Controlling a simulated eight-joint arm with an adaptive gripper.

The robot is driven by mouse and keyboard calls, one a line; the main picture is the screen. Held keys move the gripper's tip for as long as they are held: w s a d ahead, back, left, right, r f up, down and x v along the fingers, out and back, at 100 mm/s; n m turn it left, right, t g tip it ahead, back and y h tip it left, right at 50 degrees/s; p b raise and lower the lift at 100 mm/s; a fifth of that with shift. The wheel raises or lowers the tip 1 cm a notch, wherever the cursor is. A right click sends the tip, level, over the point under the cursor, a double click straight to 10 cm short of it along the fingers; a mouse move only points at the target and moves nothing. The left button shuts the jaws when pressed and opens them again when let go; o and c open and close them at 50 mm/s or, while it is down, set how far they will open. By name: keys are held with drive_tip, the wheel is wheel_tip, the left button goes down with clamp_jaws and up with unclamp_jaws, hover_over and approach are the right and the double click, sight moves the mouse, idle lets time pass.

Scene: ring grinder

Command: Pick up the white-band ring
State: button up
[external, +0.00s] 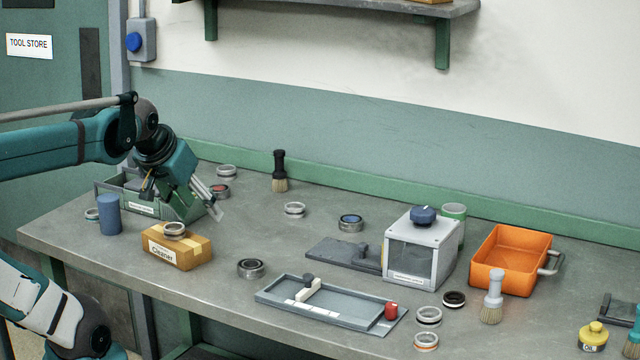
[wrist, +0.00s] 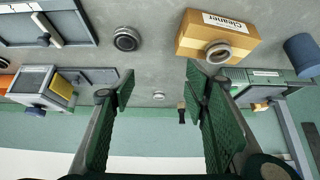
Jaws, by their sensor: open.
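Several rings lie about the bench, and a few look pale; I cannot tell for sure which has the white band. One pale ring (external: 294,209) lies on the bare middle bench and also shows small between my fingers in the wrist view (wrist: 158,96). Another pale ring (external: 174,230) sits on the Cleaner box, also in the wrist view (wrist: 218,52). A ring with a whitish band (external: 428,315) lies at the front right, and a grey one (external: 226,171) at the back left. My gripper (external: 211,203) is open and empty above the bench's left part, apart from every ring.
The Cleaner box (external: 190,253) and blue cylinder (external: 109,215) stand at the left, near a green-grey bin (external: 112,188). A brush (external: 280,172) stands behind. The grey machine (external: 421,250), tray (external: 345,307) and orange bin (external: 512,262) occupy the right.

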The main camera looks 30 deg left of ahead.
drive_tip(key=w+d+r+m+g+h+p, duration=0.1)
drive_tip(key=w+d+r+m+p, duration=0.3)
drive_tip(key=d, duration=0.3)
drive_tip(key=w+d+r+m+g+p, duration=0.2)
drive_tip(key=w+d+r+p, duration=0.2)
drive_tip(key=w+d, duration=0.25)
drive_tip(key=m+g+p, duration=0.4)
drive_tip(key=m+p, duration=0.6)
drive_tip(key=p, duration=0.5)
hover_over(449, 296)
wheel_tip(449, 296, down, 7)
wheel_tip(449, 296, down, 7)
drive_tip(key=s+d+y, duration=0.1)
drive_tip(key=shift+d+m, duration=0.3)
drive_tip(key=shift+m, duration=0.1)
drive_tip(key=shift+s+f, duration=0.1)
drive_tip(key=shift+f+p, duration=0.3)
drive_tip(key=shift+f, duration=0.9)
